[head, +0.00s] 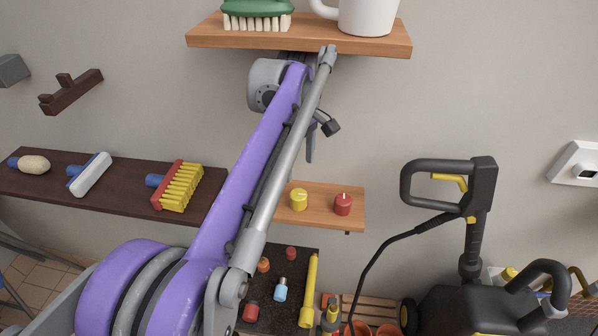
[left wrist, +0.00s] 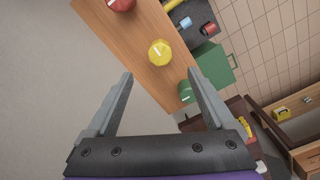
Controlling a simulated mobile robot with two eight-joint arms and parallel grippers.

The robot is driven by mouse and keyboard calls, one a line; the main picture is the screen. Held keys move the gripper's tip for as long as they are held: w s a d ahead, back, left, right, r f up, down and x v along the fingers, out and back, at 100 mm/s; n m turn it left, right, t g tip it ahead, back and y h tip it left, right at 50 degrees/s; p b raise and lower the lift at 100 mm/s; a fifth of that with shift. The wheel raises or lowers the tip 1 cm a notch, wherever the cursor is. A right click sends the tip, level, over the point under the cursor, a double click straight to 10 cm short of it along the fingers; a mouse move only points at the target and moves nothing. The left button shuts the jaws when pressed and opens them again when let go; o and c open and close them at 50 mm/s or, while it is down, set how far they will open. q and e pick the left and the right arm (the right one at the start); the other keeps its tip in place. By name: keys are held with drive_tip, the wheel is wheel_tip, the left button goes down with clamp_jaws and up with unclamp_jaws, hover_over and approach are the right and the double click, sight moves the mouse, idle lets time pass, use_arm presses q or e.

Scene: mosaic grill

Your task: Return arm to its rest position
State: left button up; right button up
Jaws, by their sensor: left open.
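My left arm, purple and grey, reaches up across the head view. Its left gripper (head: 310,148) hangs near the arm's upper end, seen small and edge-on against the wall. In the left wrist view the gripper (left wrist: 158,85) has its two fingers wide apart with nothing between them. Beyond the fingers is a small wooden shelf (left wrist: 140,35) with a red knob (left wrist: 122,4), a yellow knob (left wrist: 160,52) and a green knob (left wrist: 186,91). The head view shows the yellow knob (head: 299,200) and red knob (head: 343,204); the arm hides the green one. My right gripper is not in view.
An upper shelf (head: 300,40) with a green brush (head: 257,10) and white mug (head: 367,15) is close above the arm's upper end. A dark shelf (head: 120,185) with brushes is at left. A black pressure washer (head: 475,305) stands at right.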

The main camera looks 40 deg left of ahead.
use_arm(q)
drive_tip(key=shift+r, duration=0.1)
idle(0.5)
drive_tip(key=s+d+f+m+t, duration=0.5)
drive_tip(key=s+d+f+m, duration=1)
drive_tip(key=d+f+m, duration=0.1)
wheel_tip(320, 180, down, 2)
drive_tip(key=shift+s+d+f+m+t, duration=0.2)
drive_tip(key=shift+f+m+t, duration=0.1)
drive_tip(key=shift+m, duration=0.6)
idle(0.4)
